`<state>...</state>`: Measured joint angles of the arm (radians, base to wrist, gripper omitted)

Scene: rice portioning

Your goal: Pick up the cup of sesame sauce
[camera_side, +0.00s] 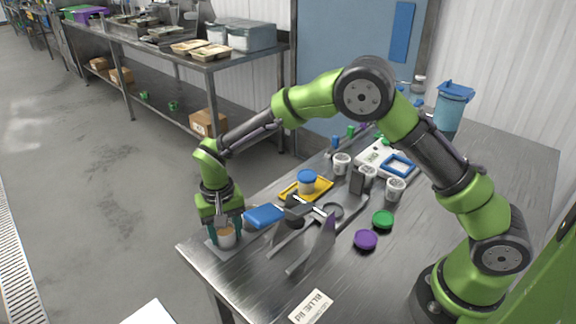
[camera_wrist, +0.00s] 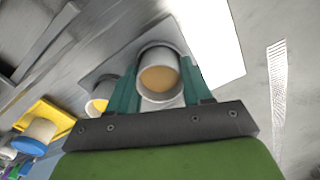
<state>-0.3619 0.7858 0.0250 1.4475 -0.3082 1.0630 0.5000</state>
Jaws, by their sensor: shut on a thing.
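A small white cup of tan-orange sauce (camera_wrist: 158,78) sits between the two teal fingers of my gripper (camera_wrist: 160,88) in the wrist view. My gripper (camera_side: 226,230) is shut on this cup's sides and points down at the table's near left corner in the side view. The cup (camera_side: 226,239) stays upright there, partly hidden by the fingers. A grey plate (camera_side: 216,248) lies under it; I cannot tell whether the cup touches the plate. A second cup with yellow contents (camera_wrist: 98,105) is just left of my gripper in the wrist view.
A blue box-like thing (camera_side: 264,215) lies right beside my gripper. A blue-lidded cup (camera_side: 307,180) stands on a yellow tray (camera_side: 322,190). Dark utensils (camera_side: 283,240), a purple lid (camera_side: 365,240) and a green lid (camera_side: 383,219) lie further right. The table's edge is close to my gripper.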

